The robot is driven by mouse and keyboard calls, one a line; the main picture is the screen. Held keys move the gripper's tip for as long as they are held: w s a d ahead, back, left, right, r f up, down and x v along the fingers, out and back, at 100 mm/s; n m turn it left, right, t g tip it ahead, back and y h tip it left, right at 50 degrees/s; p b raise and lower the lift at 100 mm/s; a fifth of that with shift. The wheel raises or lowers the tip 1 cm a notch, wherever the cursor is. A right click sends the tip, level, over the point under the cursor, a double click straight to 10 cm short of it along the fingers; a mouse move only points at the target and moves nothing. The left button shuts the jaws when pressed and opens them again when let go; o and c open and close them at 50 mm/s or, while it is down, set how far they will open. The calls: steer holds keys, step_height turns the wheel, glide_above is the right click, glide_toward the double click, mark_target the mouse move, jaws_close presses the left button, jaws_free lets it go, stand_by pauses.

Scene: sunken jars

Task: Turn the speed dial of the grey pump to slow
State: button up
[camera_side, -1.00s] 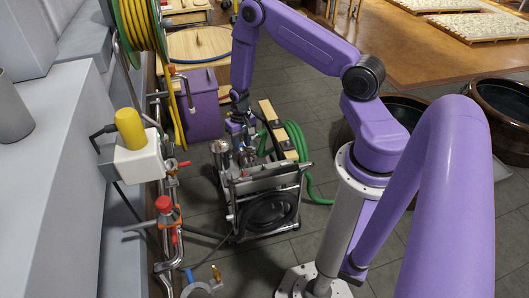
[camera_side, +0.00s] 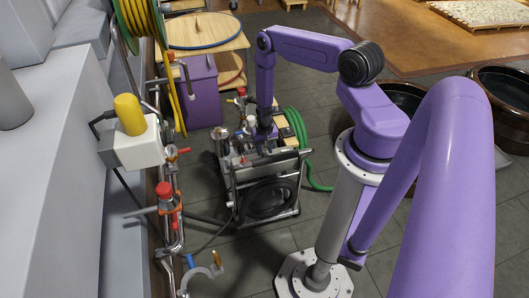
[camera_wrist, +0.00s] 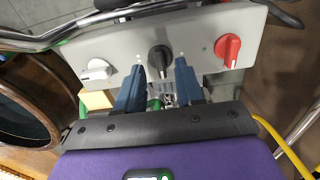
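The grey pump (camera_side: 268,170) stands on the floor in a metal frame in the side view. In the wrist view its pale grey panel (camera_wrist: 190,38) carries three dials: a white one (camera_wrist: 96,70) at left, a black one (camera_wrist: 159,57) in the middle and a red one (camera_wrist: 228,48) at right. No lettering is readable, so I cannot tell which is the speed dial. My gripper (camera_wrist: 160,72) is open, its blue fingertips at either side of the black dial's lower part. Contact cannot be told. In the side view my gripper is over the pump's top, its fingers hidden.
A metal handle rail (camera_wrist: 100,20) runs along the panel's far edge. A green hose (camera_side: 297,135) coils behind the pump. Pipes with a red-capped valve (camera_side: 165,192) stand at left. Dark round vats (camera_side: 500,95) stand at right.

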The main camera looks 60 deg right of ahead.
steer(key=shift+f, duration=1.15)
steer(key=c, duration=0.7)
